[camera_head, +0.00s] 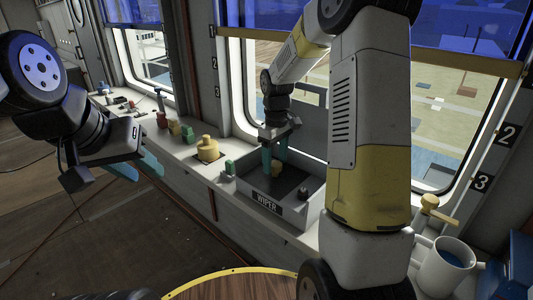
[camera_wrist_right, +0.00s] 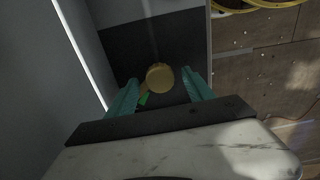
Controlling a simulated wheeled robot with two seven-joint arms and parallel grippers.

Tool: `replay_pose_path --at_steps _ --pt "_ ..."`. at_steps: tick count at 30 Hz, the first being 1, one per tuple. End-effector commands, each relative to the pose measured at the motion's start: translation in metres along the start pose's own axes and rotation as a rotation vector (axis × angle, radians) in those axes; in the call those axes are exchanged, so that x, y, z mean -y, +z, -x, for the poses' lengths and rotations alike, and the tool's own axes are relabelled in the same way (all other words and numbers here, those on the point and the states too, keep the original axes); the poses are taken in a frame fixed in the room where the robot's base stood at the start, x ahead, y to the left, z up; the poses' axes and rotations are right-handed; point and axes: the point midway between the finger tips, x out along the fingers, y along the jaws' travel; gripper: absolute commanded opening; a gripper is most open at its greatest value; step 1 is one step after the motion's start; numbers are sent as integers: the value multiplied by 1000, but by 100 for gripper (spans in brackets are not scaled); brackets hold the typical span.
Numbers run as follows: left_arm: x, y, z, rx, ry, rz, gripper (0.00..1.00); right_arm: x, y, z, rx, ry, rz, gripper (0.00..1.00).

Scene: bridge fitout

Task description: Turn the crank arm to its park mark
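The wiper box (camera_head: 266,205), labelled "WIPER", stands on the ledge under the window, with a dark top panel. A yellow round knob (camera_head: 277,169) shows on the panel; it also appears in the right wrist view (camera_wrist_right: 160,77), with a short yellow piece reaching toward a small green mark (camera_wrist_right: 143,99). I cannot tell whether they line up. My right gripper (camera_head: 275,156) is above the panel, its teal fingers open on either side of the knob in the wrist view (camera_wrist_right: 160,93), with gaps to both. My left gripper (camera_head: 138,168) is open and empty, away from the box.
A small dark knob (camera_head: 303,193) sits on the box's right side. Along the ledge stand a yellow domed fitting (camera_head: 208,149) and a green block (camera_head: 230,168). A white mug (camera_head: 446,267) and a yellow-topped fitting (camera_head: 430,202) are at the right.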

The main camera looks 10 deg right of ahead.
Motion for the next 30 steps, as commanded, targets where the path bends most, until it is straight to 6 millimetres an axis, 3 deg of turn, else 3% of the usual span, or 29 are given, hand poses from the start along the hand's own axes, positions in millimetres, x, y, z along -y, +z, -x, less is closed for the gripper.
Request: replay_pose_path --at_steps 1,9,17,24,30 --pt "0 0 0 0 0 0 36 0 0 0 0 0 0 51" --pt "0 0 0 0 0 0 36 0 0 0 0 0 0 0" --pt "0 0 0 0 0 0 36 0 0 0 0 0 14 0" --pt "0 0 0 0 0 0 36 0 0 0 -1 0 212 0" --pt "0 0 0 0 0 0 36 0 0 1 -1 1 259 0"
